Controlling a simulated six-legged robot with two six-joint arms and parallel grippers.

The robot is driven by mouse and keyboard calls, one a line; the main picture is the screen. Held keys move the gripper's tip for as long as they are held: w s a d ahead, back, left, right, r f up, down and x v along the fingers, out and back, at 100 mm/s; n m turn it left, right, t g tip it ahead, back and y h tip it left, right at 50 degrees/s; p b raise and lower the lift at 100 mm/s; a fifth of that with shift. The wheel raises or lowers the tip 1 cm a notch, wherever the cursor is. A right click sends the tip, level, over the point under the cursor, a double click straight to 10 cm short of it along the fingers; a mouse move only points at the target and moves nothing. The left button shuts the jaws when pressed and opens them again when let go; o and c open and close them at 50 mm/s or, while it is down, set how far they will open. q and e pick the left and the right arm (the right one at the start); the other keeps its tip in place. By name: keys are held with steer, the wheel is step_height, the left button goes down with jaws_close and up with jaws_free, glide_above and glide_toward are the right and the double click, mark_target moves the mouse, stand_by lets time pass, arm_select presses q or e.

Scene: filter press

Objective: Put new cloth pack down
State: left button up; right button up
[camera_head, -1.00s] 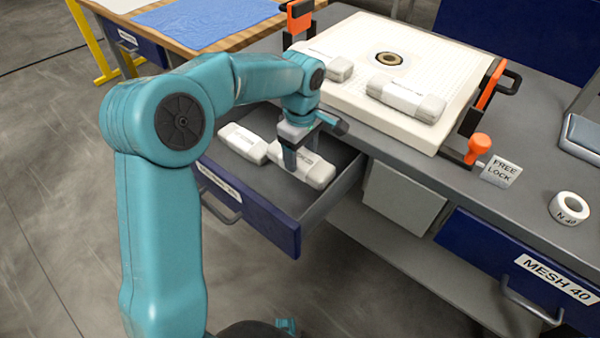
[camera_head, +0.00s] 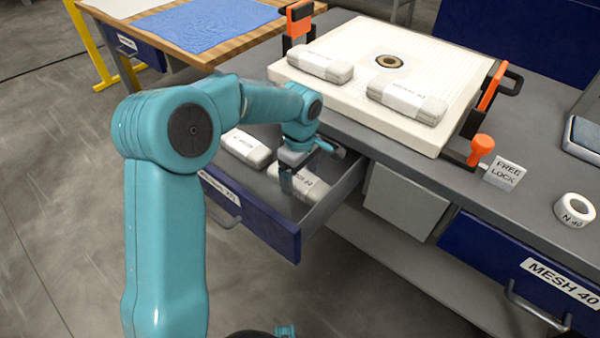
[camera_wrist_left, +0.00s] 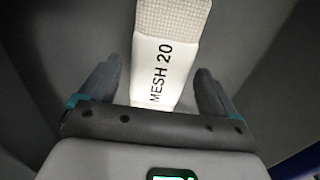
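My left gripper (camera_head: 291,192) points down into the open drawer at a pale cloth pack (camera_head: 318,189). In the left wrist view the pack (camera_wrist_left: 168,62) reads MESH 20 and lies between the fingers, with gaps at both sides; the gripper (camera_wrist_left: 157,95) is open there. The pack lies low in the drawer (camera_head: 322,215), partly hidden by the gripper. A second pack (camera_head: 247,147) lies beside it in the drawer, to the left. Two more packs, one at the left (camera_head: 320,64) and one at the right (camera_head: 406,98), lie on the white plate (camera_head: 440,65). My right gripper is not seen.
Orange clamps (camera_head: 300,20) stand around the plate, with an orange knob (camera_head: 482,148) at its near right corner. A FREE LOCK sign (camera_head: 504,170) and a white roll (camera_head: 574,210) are on the grey counter. A MESH 40 drawer (camera_head: 500,270) is shut at the lower right.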

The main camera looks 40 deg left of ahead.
mark_target(300, 177)
arm_select(q)
steer(key=shift+r, duration=0.1)
step_height(300, 177, up, 12)
steer(key=p, duration=0.3)
stand_by(0.5)
